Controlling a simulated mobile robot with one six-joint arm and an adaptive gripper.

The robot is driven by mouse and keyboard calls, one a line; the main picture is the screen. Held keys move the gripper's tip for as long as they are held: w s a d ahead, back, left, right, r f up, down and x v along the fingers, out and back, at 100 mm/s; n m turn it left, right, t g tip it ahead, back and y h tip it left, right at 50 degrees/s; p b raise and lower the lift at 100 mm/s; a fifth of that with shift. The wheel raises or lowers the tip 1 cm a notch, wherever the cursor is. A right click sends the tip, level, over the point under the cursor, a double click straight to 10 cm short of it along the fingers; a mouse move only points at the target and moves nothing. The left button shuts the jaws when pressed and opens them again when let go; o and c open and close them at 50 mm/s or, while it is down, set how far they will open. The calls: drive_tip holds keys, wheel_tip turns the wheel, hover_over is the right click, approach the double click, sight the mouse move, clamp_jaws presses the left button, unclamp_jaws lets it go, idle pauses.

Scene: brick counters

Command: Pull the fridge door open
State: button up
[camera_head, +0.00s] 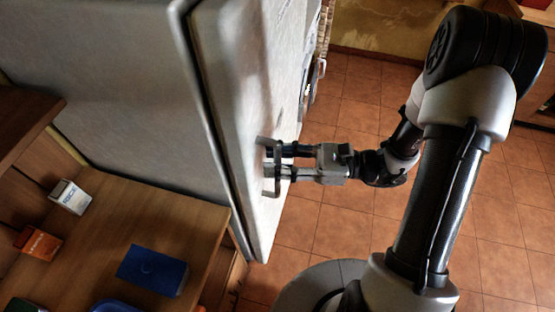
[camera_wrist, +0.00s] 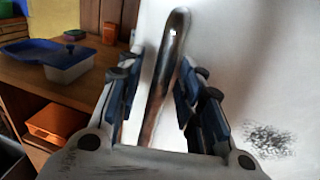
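The fridge door (camera_head: 235,90) is a pale grey panel at the front of the fridge body (camera_head: 120,60) in the head view. A dark seam runs between door and body, and no inside of the fridge shows. The metal door handle (camera_head: 277,180) stands out from the door's face. My gripper (camera_head: 279,161) reaches it from the right, its fingers level with the bar. In the wrist view the handle (camera_wrist: 166,75) runs between the two blue-padded fingers. A gap shows on each side of the bar, so the gripper is open around it, not clamped.
A wooden counter (camera_head: 180,222) stands left of the door, with a blue box (camera_head: 152,271), a white carton (camera_head: 69,197) and an orange box (camera_head: 38,243) on it. The tiled floor (camera_head: 345,232) right of the door is clear apart from my own arm and base.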

drive_tip(key=shift+c, duration=0.5)
clamp_jaws()
idle(0.3)
